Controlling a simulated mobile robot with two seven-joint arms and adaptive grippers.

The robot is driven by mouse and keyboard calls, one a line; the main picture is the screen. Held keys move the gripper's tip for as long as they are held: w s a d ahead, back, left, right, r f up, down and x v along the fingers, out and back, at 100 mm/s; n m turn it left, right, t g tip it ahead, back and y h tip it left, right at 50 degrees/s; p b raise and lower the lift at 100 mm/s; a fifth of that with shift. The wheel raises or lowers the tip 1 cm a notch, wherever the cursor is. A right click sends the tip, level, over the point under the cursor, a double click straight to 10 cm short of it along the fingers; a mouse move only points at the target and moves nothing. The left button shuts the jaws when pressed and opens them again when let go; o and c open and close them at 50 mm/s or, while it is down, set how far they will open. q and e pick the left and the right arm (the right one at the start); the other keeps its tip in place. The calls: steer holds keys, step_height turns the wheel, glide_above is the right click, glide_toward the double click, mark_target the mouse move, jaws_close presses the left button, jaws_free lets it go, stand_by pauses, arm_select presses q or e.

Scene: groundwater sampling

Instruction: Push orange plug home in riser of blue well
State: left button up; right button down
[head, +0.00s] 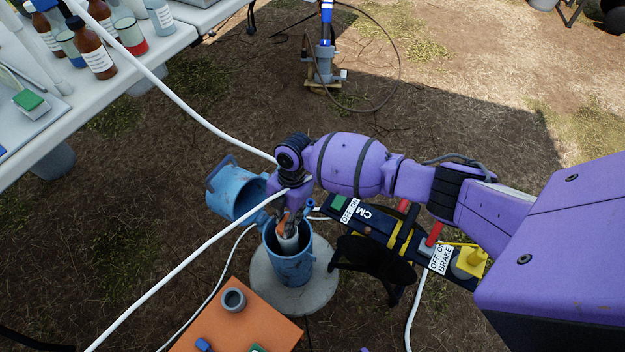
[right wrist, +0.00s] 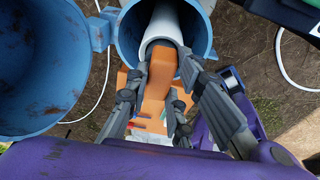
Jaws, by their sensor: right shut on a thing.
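The blue well (head: 290,268) stands open on a round concrete pad, with its blue cap (head: 234,192) swung out to the left. The white riser (head: 288,244) rises inside the well; its rim also shows in the right wrist view (right wrist: 147,44). My right gripper (head: 286,222) points down over the riser. In the right wrist view its fingers (right wrist: 163,72) are closed around the orange plug (right wrist: 161,82), which is at the riser's mouth. How deep the plug sits is hidden by the fingers and viewing angle. My left gripper is not in view.
An orange table (head: 215,340) with a grey cup (head: 232,299) stands close in front of the well. A dark control box (head: 365,222) with switches is to its right. White hoses cross the view. A white bench (head: 100,95) with bottles is upper left.

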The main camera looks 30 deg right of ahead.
steer(key=shift+w+f+b, duration=0.15)
steer(key=shift+f+b, duration=0.25)
steer(key=shift+f, duration=0.05)
steer(key=shift+f+b, duration=0.35)
steer(key=shift+f, duration=0.2)
steer(key=c, duration=1.5)
jaws_free()
steer(key=shift+o, duration=0.2)
steer(key=shift+r, duration=0.25)
steer(key=v, duration=1.1)
steer(key=shift+r, duration=0.3)
